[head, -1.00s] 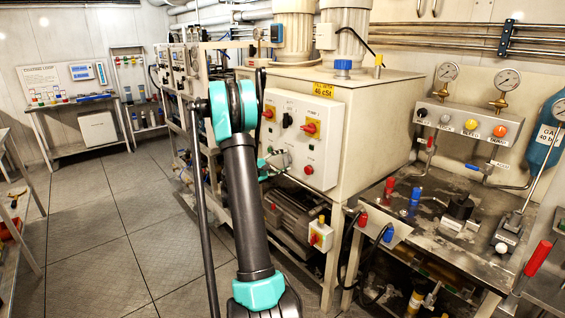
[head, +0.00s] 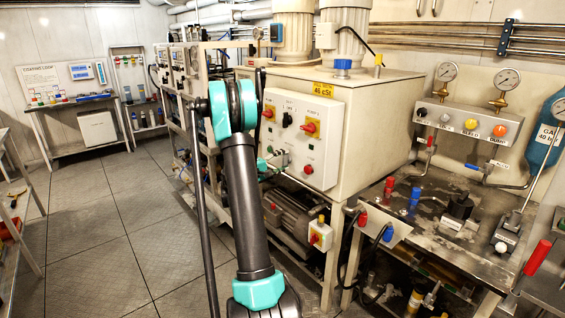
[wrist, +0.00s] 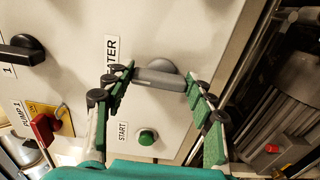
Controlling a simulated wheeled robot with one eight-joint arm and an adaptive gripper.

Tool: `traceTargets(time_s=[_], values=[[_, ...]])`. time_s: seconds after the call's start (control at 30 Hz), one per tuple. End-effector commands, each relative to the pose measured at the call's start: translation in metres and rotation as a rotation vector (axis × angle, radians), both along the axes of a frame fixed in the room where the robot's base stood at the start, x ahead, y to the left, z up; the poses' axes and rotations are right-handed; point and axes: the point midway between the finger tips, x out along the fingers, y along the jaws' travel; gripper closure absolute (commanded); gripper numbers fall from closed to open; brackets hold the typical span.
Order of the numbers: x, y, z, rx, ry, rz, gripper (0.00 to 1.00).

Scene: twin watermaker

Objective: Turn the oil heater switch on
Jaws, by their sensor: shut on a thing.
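The oil heater switch (wrist: 160,78) is a dark grey rotary knob with a bar handle on the white control panel (wrist: 80,75), beside a label partly hidden by a finger, reading "...ATER". In the wrist view its handle lies nearly level across the picture. My gripper (wrist: 161,72) has its two green-padded fingertips at opposite ends of the handle and is shut on it. In the head view my gripper (head: 275,161) is at the lower left of the panel (head: 325,150), and the switch is hidden there.
A green START button (wrist: 147,137) sits just below the switch. A red PUMP 1 knob (wrist: 45,128) and a black knob (wrist: 22,50) are to the left. A motor (wrist: 285,110) lies beyond the panel edge. A workbench (head: 430,185) stands right; floor (head: 110,220) is clear left.

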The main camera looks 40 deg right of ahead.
Motion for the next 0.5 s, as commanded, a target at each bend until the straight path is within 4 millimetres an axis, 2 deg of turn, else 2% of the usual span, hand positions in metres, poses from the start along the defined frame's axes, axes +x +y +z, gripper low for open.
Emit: traceTargets(time_s=[0.1, 0.13, 0.27, 0.5], values=[[-0.0008, 0.0005, -0.0011, 0.003, -0.003, -0.001, 0.74], [-0.0008, 0.0005, -0.0011, 0.003, -0.002, -0.001, 0.42], [-0.0006, 0.0004, -0.0008, 0.002, -0.002, -0.001, 0.25], [-0.0003, 0.0001, -0.0004, 0.001, -0.001, -0.001, 0.24]])
